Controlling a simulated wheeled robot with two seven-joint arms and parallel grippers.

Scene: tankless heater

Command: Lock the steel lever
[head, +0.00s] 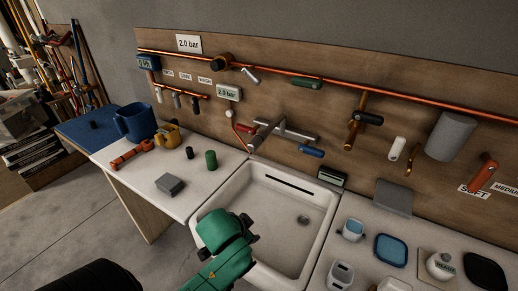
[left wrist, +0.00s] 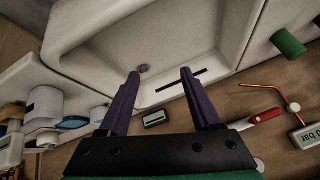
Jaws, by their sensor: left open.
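A steel-coloured lever (head: 250,74) sits high on the wooden board, just right of a black round knob on the copper pipe. I cannot tell for sure that it is the steel lever, as a grey tap with a bar handle (head: 286,131) is also on the board above the sink. My left gripper (left wrist: 158,80) is open and empty over the white sink in the left wrist view. In the head view its green wrist (head: 226,232) is at the sink's front left, well below and apart from both; its fingers are hidden there. My right gripper is not in view.
The sink (head: 233,190) is empty. The left counter holds a blue mug (head: 135,122), a yellow cup (head: 168,136), a green cylinder (head: 211,159) and a grey block (head: 170,184). Blue (head: 311,151), green (head: 307,82) and red (head: 483,175) handles and a grey cylinder (head: 451,136) stick out from the board.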

